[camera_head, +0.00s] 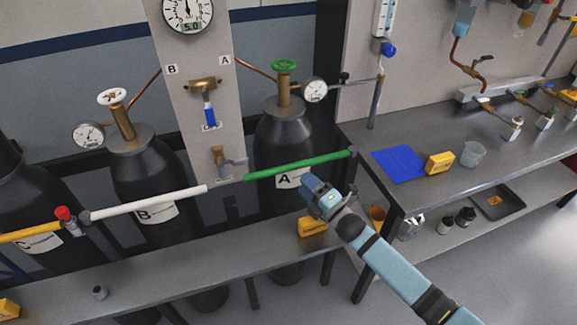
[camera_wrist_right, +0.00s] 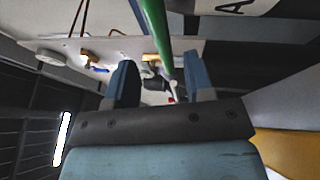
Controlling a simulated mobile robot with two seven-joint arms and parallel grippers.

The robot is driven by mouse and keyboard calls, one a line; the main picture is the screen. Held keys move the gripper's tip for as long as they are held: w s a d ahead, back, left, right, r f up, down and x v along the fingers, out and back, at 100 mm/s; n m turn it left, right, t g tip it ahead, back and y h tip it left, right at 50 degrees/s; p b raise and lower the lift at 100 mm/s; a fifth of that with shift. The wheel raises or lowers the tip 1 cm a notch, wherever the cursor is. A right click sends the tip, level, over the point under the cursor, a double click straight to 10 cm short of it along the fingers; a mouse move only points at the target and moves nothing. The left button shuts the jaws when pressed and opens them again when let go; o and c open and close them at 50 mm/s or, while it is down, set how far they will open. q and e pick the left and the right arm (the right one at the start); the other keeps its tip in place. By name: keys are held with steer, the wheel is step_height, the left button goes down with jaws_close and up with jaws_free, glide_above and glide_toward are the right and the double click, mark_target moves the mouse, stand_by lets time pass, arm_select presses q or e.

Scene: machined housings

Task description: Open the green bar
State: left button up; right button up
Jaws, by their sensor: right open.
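The green bar (camera_head: 300,166) runs across the front of the black cylinder labelled A (camera_head: 283,135), from its middle post to a dark post at the right. My right gripper (camera_head: 310,184) is open and empty, just below and in front of the bar's right half in the head view. In the right wrist view the green bar (camera_wrist_right: 156,35) lies beyond the two open blue fingers (camera_wrist_right: 158,88), its far end showing between them. It looks apart from the fingers, though the exact gap is hard to tell. My left gripper is not in view.
A white bar (camera_head: 150,203) crosses cylinder B and a yellow bar (camera_head: 22,234) crosses cylinder C. A grey bench (camera_head: 180,270) runs below, with a yellow box (camera_head: 312,227) near my gripper. The right workbench (camera_head: 415,195) holds a blue mat (camera_head: 398,163) and a beaker (camera_head: 472,154).

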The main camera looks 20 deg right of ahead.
mark_target(288, 167)
steer(key=x, duration=0.7)
steer(key=shift+w+a, duration=0.15)
steer(key=shift+w, duration=0.2)
steer(key=shift+c, duration=0.5)
jaws_close()
